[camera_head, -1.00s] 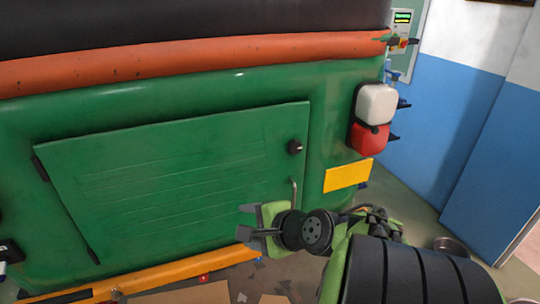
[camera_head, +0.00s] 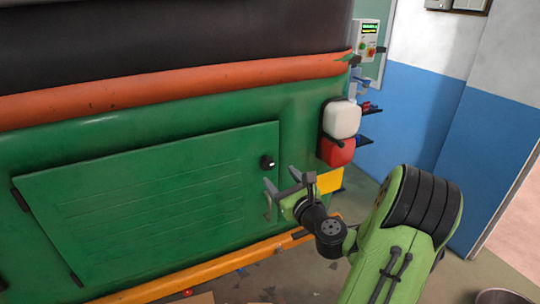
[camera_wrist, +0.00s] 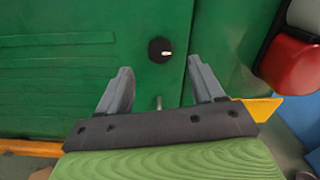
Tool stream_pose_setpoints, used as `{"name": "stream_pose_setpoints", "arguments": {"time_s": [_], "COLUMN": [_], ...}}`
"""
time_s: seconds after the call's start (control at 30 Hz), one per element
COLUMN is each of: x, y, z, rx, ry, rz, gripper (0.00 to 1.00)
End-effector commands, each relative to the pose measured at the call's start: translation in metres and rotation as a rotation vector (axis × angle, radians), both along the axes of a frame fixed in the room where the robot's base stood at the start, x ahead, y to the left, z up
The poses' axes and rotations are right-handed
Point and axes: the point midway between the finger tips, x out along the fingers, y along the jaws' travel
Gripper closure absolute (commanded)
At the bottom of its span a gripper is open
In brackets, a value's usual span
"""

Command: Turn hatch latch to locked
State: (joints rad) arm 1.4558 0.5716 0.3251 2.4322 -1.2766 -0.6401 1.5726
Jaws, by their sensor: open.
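The hatch latch (camera_head: 267,162) is a small round black knob with a light mark, near the right edge of the green hatch panel (camera_head: 150,200). In the wrist view the latch (camera_wrist: 160,50) lies ahead, between the lines of the two fingers and beyond their tips; its light mark points sideways. My gripper (camera_head: 281,180) is open and empty, apart from the latch, below and right of it in the head view. The open gripper also shows in the wrist view (camera_wrist: 160,75). A metal handle (camera_wrist: 159,103) shows between the fingers, below the latch; its lower part is hidden by my gripper.
A white and red lamp (camera_head: 341,130) sticks out right of the hatch, with a yellow plate (camera_head: 330,181) below it. An orange bumper bar (camera_head: 200,272) runs along the bottom. A control box (camera_head: 367,40) is on the wall behind.

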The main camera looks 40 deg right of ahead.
Motion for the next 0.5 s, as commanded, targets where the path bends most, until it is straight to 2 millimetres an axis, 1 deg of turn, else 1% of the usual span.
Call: {"name": "stream_pose_setpoints", "arguments": {"time_s": [0.03, 0.1, 0.23, 0.33, 0.5], "x": [0.013, 0.030, 0.055, 0.066, 0.072], "y": [-0.002, -0.007, -0.015, -0.019, -0.021], "z": [0.002, 0.002, 0.001, 0.000, -0.002], "rx": [-0.001, 0.000, 0.000, 0.000, 0.001], "ry": [0.001, -0.001, 0.000, 0.001, 0.001], "rz": [0.007, 0.005, 0.003, 0.003, 0.000], "gripper": [0.33, 0.33, 0.33, 0.33, 0.33]}}
